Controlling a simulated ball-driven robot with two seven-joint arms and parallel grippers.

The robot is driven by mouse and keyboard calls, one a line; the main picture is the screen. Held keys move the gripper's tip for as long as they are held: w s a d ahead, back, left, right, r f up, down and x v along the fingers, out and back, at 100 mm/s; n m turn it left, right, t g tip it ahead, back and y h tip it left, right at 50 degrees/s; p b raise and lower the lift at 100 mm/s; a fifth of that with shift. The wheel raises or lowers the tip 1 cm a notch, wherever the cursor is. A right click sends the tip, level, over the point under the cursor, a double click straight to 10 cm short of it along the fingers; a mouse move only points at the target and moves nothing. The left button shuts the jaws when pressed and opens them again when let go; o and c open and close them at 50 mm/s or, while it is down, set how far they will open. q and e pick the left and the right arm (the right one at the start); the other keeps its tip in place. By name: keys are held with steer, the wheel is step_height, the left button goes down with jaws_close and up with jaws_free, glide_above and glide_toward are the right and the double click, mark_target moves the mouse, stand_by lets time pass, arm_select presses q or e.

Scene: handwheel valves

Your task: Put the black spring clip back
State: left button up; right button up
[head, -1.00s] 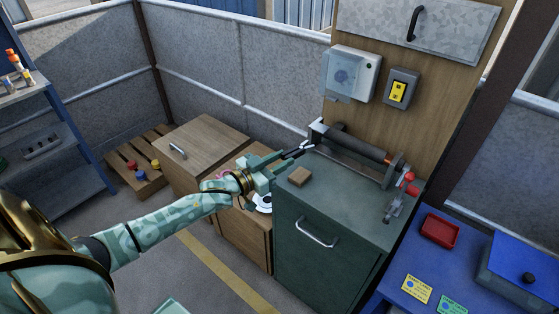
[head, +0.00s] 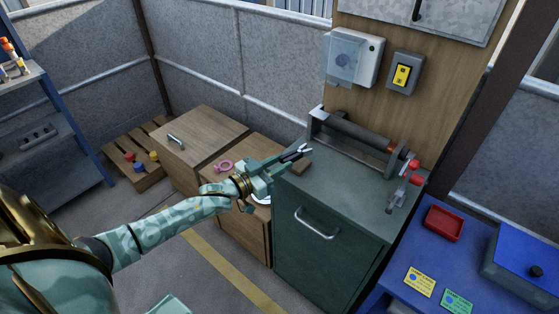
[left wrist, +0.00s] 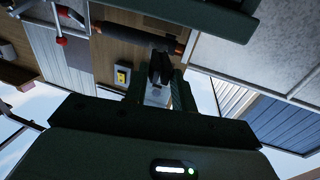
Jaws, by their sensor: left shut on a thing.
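My left gripper (head: 283,162) reaches in from the left to the near-left corner of the green cabinet top (head: 345,190). It is shut on the black spring clip (left wrist: 158,68), which shows between the fingers in the left wrist view (left wrist: 160,90). In the head view the clip is small and hard to tell from the dark fingertips. The gripper is above the cabinet's edge, apart from the grey pipe (head: 352,131) along the back of the top. My right gripper is not in view.
A small wooden block (head: 301,168) lies on the cabinet top beside the gripper. A red-handled clamp (head: 406,178) stands at the right end. A pink ring (head: 223,166) lies on the wooden cabinet to the left. A red tray (head: 443,224) sits on the blue table.

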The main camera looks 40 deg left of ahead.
arm_select(q)
steer(key=shift+r, duration=0.1)
stand_by(0.6)
steer(key=shift+p, duration=0.65)
stand_by(0.7)
steer(key=shift+f+b, duration=0.95)
steer(key=shift+f, duration=0.65)
steer(key=o, duration=0.7)
steer(key=shift+o, duration=0.2)
steer(key=p+v, duration=0.4)
steer(key=v, duration=1.2)
steer(key=shift+s, duration=0.2)
